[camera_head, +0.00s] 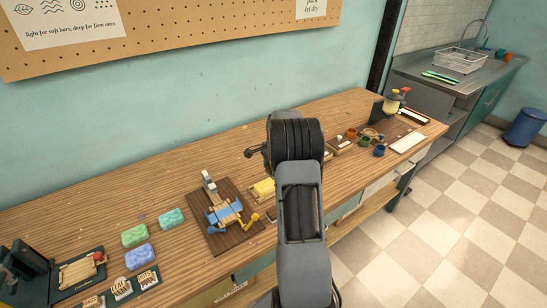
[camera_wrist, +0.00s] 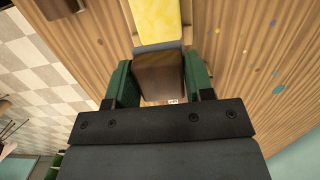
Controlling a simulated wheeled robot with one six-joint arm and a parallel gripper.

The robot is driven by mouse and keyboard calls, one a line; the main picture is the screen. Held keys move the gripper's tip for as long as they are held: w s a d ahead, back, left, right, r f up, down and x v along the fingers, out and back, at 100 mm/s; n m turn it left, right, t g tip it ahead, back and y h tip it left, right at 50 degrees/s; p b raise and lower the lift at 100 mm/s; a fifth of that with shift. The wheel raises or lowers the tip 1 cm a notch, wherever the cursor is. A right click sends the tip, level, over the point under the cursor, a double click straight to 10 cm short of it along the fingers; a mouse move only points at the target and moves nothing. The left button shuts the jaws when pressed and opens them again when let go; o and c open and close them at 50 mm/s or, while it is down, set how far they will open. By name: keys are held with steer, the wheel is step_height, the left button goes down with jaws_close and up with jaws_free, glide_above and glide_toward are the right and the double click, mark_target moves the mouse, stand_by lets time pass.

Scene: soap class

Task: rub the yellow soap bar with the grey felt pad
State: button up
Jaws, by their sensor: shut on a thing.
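The yellow soap bar (camera_head: 263,188) lies on a light wooden holder on the bench, just left of my arm in the head view. It also shows at the top of the wrist view (camera_wrist: 158,20). My gripper (camera_wrist: 158,82) is shut on a brown wooden block (camera_wrist: 158,72), held between its green fingers. The grey felt pad (camera_wrist: 158,47) shows as a thin strip along the block's far edge, beside the soap's near end. I cannot tell whether pad and soap touch. My arm hides the gripper and pad in the head view.
A dark board (camera_head: 236,236) with a blue-handled clamp-like device stands left of the soap. Green, blue and teal bars (camera_head: 134,235) lie farther left. Small coloured cups (camera_head: 379,150) and a white tile (camera_head: 407,142) are at the right. Bare bench top lies behind the soap.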

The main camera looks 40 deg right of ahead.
steer(key=shift+r+p, duration=0.95)
steer(key=shift+r, duration=0.75)
steer(key=shift+s+f, duration=0.1)
